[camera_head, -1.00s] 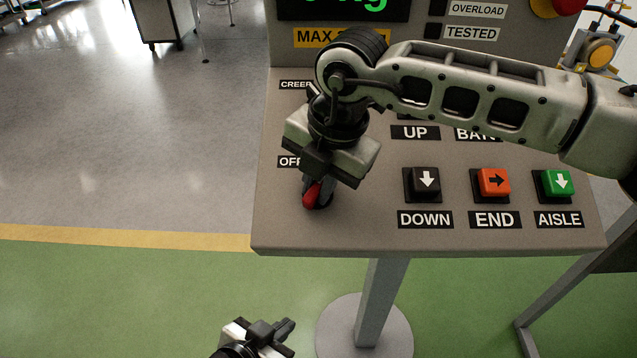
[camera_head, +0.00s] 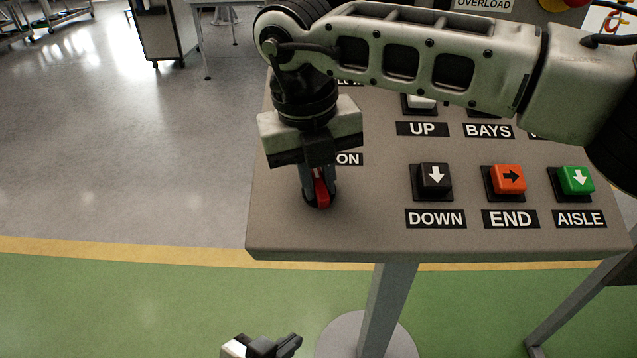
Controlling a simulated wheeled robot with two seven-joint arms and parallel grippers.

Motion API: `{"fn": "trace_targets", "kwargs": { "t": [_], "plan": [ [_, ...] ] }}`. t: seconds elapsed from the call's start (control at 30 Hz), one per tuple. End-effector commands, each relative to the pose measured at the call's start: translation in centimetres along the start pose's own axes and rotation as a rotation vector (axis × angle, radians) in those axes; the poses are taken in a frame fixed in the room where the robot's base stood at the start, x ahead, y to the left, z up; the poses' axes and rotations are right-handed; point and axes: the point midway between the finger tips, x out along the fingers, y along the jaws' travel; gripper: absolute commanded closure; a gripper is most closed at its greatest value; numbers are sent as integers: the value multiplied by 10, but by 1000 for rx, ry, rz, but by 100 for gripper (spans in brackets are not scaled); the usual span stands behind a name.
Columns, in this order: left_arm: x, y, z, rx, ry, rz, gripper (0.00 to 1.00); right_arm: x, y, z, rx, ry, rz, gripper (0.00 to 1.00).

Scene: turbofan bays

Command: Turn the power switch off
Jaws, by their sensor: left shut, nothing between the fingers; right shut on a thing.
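The power switch is a red-tipped lever (camera_head: 322,194) at the lower left of the grey control panel (camera_head: 290,225). My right gripper (camera_head: 318,192) reaches down from above and is shut on the lever. The fingers cover part of it. An ON label (camera_head: 350,159) shows just right of the gripper; the opposite label is hidden behind the gripper. My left gripper (camera_head: 284,347) is at the bottom edge, below the panel and away from the switch. It is shut and empty.
To the right of the switch are a black DOWN button (camera_head: 434,180), an orange END button (camera_head: 507,180) and a green AISLE button (camera_head: 576,180). My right forearm covers the upper panel. The panel stands on a post (camera_head: 388,300); open floor lies left.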

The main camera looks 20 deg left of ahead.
Motion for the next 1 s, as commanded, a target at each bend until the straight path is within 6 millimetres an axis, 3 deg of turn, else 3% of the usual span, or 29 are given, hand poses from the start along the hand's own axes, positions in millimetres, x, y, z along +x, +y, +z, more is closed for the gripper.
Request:
{"fn": "trace_targets", "kwargs": {
  "t": [0.4,1.0],
  "plan": [
    [2,0,5,-14,4,5,100,-1,1,1,-239,-5,-89,100],
    [2,0,3,-16,10,6,100,-2,0,1,-301,-7,-112,100]
  ]
}}
